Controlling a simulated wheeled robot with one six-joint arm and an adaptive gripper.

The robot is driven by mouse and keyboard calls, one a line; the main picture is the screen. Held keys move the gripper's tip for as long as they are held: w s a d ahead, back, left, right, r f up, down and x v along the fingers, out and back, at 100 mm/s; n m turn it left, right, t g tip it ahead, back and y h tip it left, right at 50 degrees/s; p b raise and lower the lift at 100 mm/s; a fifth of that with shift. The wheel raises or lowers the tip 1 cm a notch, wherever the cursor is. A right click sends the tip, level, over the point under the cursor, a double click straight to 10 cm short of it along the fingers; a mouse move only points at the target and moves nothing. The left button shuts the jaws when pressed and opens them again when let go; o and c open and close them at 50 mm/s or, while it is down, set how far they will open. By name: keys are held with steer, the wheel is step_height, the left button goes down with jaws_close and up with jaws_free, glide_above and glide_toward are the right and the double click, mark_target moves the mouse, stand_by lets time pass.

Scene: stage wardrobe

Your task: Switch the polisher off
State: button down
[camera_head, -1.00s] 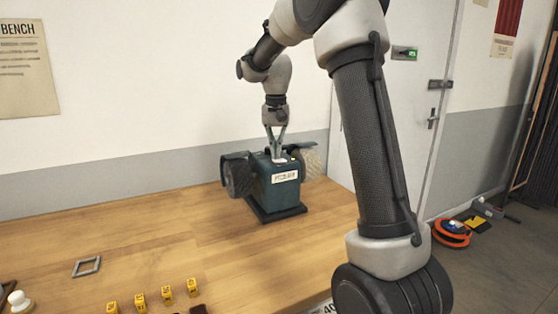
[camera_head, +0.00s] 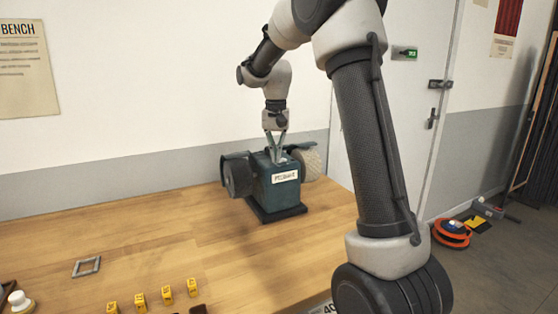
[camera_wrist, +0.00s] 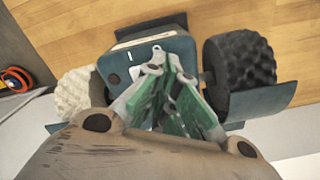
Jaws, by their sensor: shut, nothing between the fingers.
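The polisher (camera_head: 279,192) is a dark teal box on a dark base, with a dark wheel (camera_head: 239,177) on its left and a pale wheel (camera_head: 308,162) on its right. It stands on the wooden bench. In the wrist view the polisher's top (camera_wrist: 123,63) shows, with a small light switch-like part (camera_wrist: 134,73) beside the fingers. My gripper (camera_head: 275,160) points down, shut and empty, with its fingertips at the top of the polisher. In the wrist view my gripper (camera_wrist: 157,60) covers part of the top. I cannot tell whether it touches, or how the switch is set.
The wooden bench (camera_head: 150,240) is mostly clear left of the polisher. A grey square frame (camera_head: 87,267), several yellow numbered blocks (camera_head: 167,294) and a white knob-like thing (camera_head: 19,300) lie near the front. A wall stands behind. An orange reel (camera_head: 452,234) is on the floor at right.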

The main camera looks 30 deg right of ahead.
steer(key=shift+r, duration=2.45)
steer(key=shift+w+n, duration=0.15)
steer(key=shift+n, duration=0.15)
steer(key=s+a+f+n+t, duration=0.1)
steer(key=s+n+t, duration=0.3)
steer(key=s, duration=2.8)
steer(key=shift+s+n, duration=0.35)
steer(key=shift+n, duration=0.35)
steer(key=shift+f, duration=0.1)
